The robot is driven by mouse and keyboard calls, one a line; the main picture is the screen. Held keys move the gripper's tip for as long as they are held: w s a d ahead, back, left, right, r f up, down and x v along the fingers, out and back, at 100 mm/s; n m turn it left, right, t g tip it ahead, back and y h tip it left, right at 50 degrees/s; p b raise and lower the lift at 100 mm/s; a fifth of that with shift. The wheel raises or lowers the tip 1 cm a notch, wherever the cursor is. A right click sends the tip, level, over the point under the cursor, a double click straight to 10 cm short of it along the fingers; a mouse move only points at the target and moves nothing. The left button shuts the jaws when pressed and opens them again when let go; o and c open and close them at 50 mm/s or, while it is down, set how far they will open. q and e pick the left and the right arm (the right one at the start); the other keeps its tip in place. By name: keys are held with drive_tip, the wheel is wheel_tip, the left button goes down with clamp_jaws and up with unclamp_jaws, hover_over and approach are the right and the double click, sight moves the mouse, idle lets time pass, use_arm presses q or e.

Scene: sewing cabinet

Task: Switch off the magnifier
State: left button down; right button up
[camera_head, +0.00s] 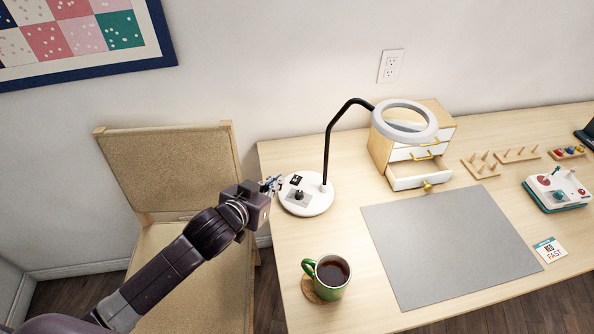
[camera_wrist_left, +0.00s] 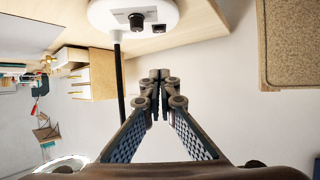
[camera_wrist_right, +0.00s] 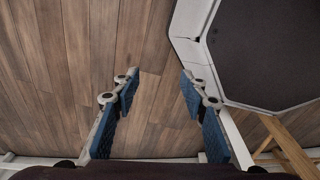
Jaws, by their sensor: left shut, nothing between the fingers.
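The magnifier has a round white base (camera_head: 318,205) on the desk's left end, a black bent stem and a pale ring head (camera_head: 428,134). A dark knob (camera_head: 299,195) and a small black switch plate (camera_head: 295,180) sit on the base; the left wrist view shows the knob (camera_wrist_left: 136,20) and plate (camera_wrist_left: 159,28) too. My left gripper (camera_head: 273,184) is shut and empty, just left of the base and apart from the controls. My right gripper (camera_wrist_right: 160,85) is open and empty above the floor, outside the head view.
A green mug (camera_head: 328,276) of dark drink stands on a coaster near the front edge. A small drawer cabinet (camera_head: 380,150) with an open drawer is behind the grey mat (camera_head: 440,240). A chair (camera_head: 175,170) stands left of the desk.

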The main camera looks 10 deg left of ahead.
use_arm(q)
drive_tip(key=x, duration=0.5)
hover_over(291, 189)
drive_tip(key=w, duration=0.1)
drive_tip(key=shift+w+d+f+p, duration=0.15)
drive_tip(key=shift+f+p, duration=0.2)
drive_tip(key=shift+f, duration=0.65)
drive_tip(key=f, duration=0.1)
drive_tip(key=s+f, duration=0.1)
drive_tip(key=shift+f, duration=0.35)
drive_tip(key=shift+s+f, duration=0.1)
drive_tip(key=shift+f, duration=0.45)
use_arm(e)
drive_tip(key=s, duration=0.3)
drive_tip(key=shift+s+a+r, duration=0.4)
use_arm(q)
drive_tip(key=shift+f, duration=0.1)
use_arm(e)
drive_tip(key=shift+w+f, duration=0.15)
